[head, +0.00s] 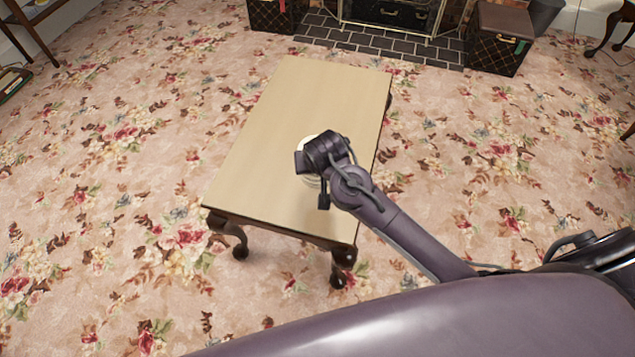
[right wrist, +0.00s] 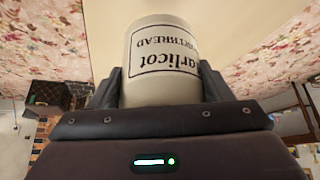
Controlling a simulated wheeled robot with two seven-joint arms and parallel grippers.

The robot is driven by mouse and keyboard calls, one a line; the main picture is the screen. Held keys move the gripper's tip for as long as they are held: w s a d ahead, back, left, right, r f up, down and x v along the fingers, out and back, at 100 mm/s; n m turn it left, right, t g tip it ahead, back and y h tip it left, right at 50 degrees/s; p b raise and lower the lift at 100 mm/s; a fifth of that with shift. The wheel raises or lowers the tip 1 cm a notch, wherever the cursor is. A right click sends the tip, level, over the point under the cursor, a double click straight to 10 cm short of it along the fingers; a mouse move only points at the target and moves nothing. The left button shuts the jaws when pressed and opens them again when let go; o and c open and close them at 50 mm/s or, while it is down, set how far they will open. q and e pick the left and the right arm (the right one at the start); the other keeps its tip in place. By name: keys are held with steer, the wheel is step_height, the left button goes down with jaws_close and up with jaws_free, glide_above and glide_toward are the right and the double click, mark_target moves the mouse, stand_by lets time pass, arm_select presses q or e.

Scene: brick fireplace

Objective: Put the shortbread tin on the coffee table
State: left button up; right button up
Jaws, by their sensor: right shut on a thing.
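The shortbread tin (right wrist: 160,50) is a cream-white cylinder with a black-framed label reading "arlicot" and "SHORTBREAD", upside down in the right wrist view. My right gripper (right wrist: 160,85) is shut on it, with one dark finger on each side. In the head view the tin (head: 308,142) is mostly hidden under my right gripper (head: 312,172), with only pale bits of it showing. The coffee table (head: 290,95) has a light wooden top and dark curved legs. The gripper and tin are over its near right part. I cannot tell whether the tin touches the top. My left gripper is out of view.
The rest of the tabletop is bare. Floral carpet surrounds the table. Beyond it lies a dark tiled hearth (head: 375,42) with a fireplace screen, flanked by a brown lattice-patterned case (head: 497,45) on the right and another case (head: 275,15) on the left.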

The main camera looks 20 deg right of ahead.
mark_target(318, 184)
step_height(318, 184, down, 8)
steer(key=shift+f+b, duration=0.15)
steer(key=shift+b, duration=0.4)
step_height(318, 184, down, 5)
steer(key=shift+r+b, duration=0.15)
steer(key=shift+b, duration=0.35)
steer(key=shift+f, duration=0.2)
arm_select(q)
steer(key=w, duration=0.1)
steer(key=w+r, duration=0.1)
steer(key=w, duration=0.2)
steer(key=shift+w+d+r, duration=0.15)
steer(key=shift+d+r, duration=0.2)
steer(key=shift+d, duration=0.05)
arm_select(e)
steer(key=shift+f, duration=0.1)
steer(key=o, duration=1)
